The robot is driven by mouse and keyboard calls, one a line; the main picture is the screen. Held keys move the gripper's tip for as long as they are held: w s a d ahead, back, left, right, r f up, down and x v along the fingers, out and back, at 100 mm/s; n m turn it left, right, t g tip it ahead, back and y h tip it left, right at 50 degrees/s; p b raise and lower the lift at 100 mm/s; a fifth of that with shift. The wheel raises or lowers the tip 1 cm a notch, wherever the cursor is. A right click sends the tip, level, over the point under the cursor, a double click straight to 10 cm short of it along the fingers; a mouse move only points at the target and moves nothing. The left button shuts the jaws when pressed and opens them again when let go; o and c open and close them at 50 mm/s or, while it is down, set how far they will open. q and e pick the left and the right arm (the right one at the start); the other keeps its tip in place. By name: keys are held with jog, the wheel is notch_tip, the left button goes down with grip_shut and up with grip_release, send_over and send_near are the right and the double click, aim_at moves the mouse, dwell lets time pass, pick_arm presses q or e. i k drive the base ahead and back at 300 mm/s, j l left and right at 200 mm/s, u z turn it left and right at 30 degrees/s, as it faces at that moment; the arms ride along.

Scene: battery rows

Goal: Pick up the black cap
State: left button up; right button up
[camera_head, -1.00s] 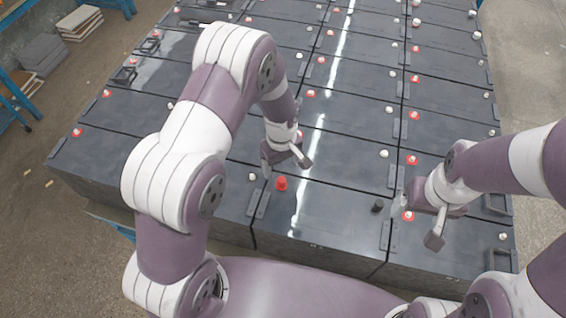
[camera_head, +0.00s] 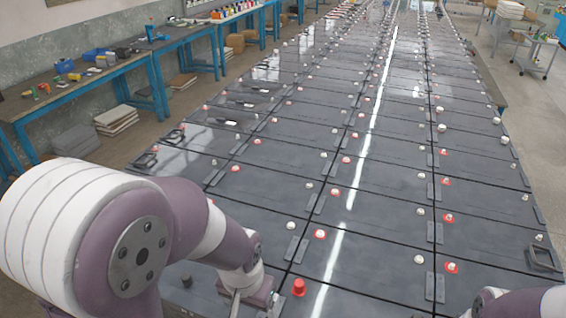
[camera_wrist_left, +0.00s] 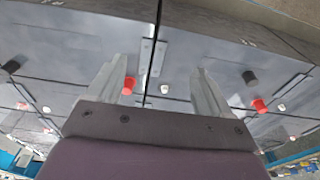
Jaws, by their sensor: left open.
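A small black cap (camera_head: 187,280) stands on a dark battery top at the lower left of the head view, left of my left gripper (camera_head: 240,303). In the left wrist view, one black cap (camera_wrist_left: 250,77) is right of the right finger, and another (camera_wrist_left: 11,66) is at the far left edge. My left gripper (camera_wrist_left: 158,90) shows two spread fingers with nothing held between them. Its fingertips are cut off by the bottom of the head view. My right gripper is not visible; only part of my right arm shows at the lower right.
A red cap (camera_head: 299,287) stands right of my left gripper. In the wrist view, a red cap (camera_wrist_left: 129,86) shows beside the left finger and another (camera_wrist_left: 260,105) near the right black cap. Battery rows with terminals and raised strips stretch away. A blue-legged workbench (camera_head: 75,88) stands left.

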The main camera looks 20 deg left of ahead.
aim_at(186, 278)
jog(key=u, duration=1.6)
jog(key=j+z, duration=0.1)
jog(key=z, duration=0.35)
jog(key=i+j+z, duration=0.15)
jog(key=j, duration=0.3)
jog(key=i+j+z, duration=0.15)
jog(key=j, duration=0.3)
jog(key=i+j+z, duration=0.15)
jog(key=j, duration=0.35)
jog(key=i+j+z, duration=0.15)
jog(key=j, duration=0.35)
jog(key=j+z, duration=0.15)
jog(key=j, duration=0.3)
